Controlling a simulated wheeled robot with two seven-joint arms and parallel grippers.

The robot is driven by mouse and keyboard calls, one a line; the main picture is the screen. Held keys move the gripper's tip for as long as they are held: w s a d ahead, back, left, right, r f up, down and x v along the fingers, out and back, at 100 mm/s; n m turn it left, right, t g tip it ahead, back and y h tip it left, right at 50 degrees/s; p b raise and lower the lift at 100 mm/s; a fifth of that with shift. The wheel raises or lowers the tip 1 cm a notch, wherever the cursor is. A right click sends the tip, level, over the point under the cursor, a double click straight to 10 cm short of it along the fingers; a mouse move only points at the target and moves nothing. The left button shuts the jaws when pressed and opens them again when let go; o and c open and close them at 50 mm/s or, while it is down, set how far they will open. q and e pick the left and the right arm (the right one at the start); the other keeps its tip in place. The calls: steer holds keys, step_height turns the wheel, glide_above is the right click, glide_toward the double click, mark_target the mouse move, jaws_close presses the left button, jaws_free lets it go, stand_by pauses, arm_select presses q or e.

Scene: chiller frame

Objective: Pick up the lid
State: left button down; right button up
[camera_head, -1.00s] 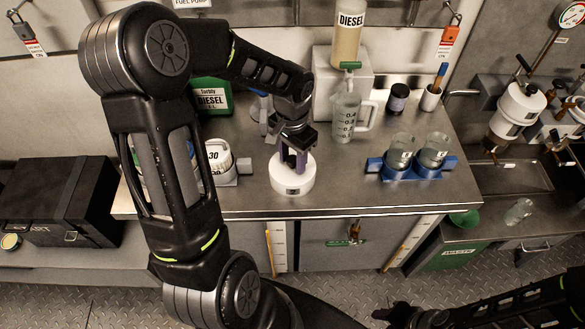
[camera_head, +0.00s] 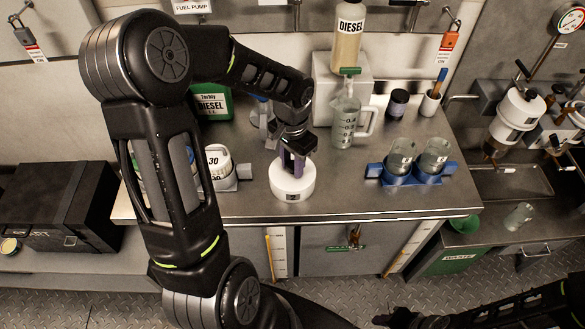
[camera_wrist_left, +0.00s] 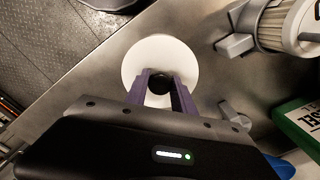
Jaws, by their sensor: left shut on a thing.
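The lid (camera_wrist_left: 152,52) is a round white disc with a dark knob (camera_wrist_left: 158,84) at its centre in the left wrist view. In the head view it is the top of a short white round piece (camera_head: 278,180) with a small dark label, near the bench's front edge. Whether the lid is apart from a body below cannot be told. My left gripper (camera_head: 293,168) points down over it. Its purple fingers are shut on the knob, from both sides in the wrist view. My right gripper (camera_head: 405,317) is dark and low at the bottom edge; its jaws are unclear.
On the metal bench (camera_head: 330,200), a filter marked 30 (camera_head: 217,160) stands left of the lid and a measuring jug (camera_head: 345,125) behind right. A blue holder (camera_head: 410,176) with two glass beakers stands to the right. A green diesel can (camera_head: 212,104) stands behind. Bench right of the lid is bare.

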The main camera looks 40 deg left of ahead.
arm_select(q)
step_height(320, 180, up, 10)
steer(key=b, duration=0.1)
stand_by(0.4)
stand_by(0.5)
